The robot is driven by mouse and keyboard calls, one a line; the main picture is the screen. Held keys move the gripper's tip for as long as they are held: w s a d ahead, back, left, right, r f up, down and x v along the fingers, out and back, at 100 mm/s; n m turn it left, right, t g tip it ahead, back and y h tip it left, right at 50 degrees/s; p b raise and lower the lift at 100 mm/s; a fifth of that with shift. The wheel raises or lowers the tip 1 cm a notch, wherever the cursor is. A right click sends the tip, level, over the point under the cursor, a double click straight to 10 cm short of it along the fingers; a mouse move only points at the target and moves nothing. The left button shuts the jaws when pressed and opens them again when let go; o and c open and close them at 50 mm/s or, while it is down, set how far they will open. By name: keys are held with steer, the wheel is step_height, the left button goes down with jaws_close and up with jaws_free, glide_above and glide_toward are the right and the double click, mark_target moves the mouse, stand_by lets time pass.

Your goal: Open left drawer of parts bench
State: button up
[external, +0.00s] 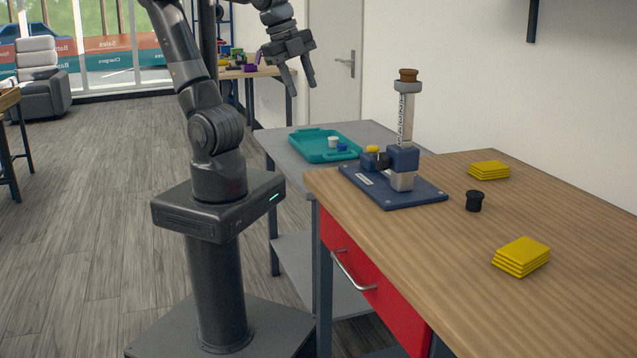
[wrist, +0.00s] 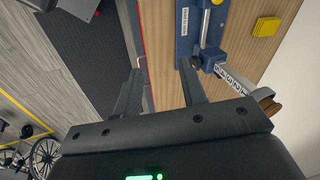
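The parts bench (external: 420,248) is wood-topped and stands at the right of the external view. Its red drawer front (external: 372,292) faces the robot's side, with a curved silver handle (external: 352,272). The drawer looks closed. In the wrist view the drawer front is only a thin red strip (wrist: 139,28) along the bench edge.
A blue fixture (external: 394,190) with an upright column stands on the bench's far left corner. Yellow pads (external: 521,257) and a black cup (external: 474,201) lie on the top. A grey side table with a teal tray (external: 318,155) adjoins the bench. The floor at left is open.

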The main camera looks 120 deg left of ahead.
steer(key=w+m+y, duration=0.1)
steer(key=m, duration=0.2)
steer(key=w+f+m+g+y, duration=0.1)
steer(key=m+y, duration=0.1)
steer(key=m, duration=0.1)
steer(key=m+y, duration=0.1)
steer(key=m, duration=0.3)
steer(key=shift+w+d+f, duration=0.3)
steer(key=shift+w+d, duration=0.05)
steer(key=shift+w, duration=0.05)
steer(key=shift+c, duration=1)
steer(key=w+d+r+m+t+y, duration=0.1)
steer(key=w+d+m+t+y, duration=0.2)
steer(key=d+m, duration=0.55)
steer(key=w+d+r+m+t+y, duration=0.1)
steer(key=w+d+m+t+y, duration=0.1)
steer(key=d+m+t, duration=0.6)
steer(key=w+d+r+m+t+y, duration=0.1)
steer(key=w+d+m+t+y, duration=0.15)
steer(key=d+m, duration=0.65)
steer(key=m+g, duration=0.1)
steer(key=m, duration=0.2)
glide_toward(343, 266)
steer(key=shift+n+y, duration=0.25)
steer(key=shift+y, duration=0.1)
steer(key=x, duration=0.6)
steer(key=f+x, duration=0.1)
steer(key=x, duration=0.3)
steer(key=shift+w, duration=0.15)
steer(key=shift+c, duration=0.5)
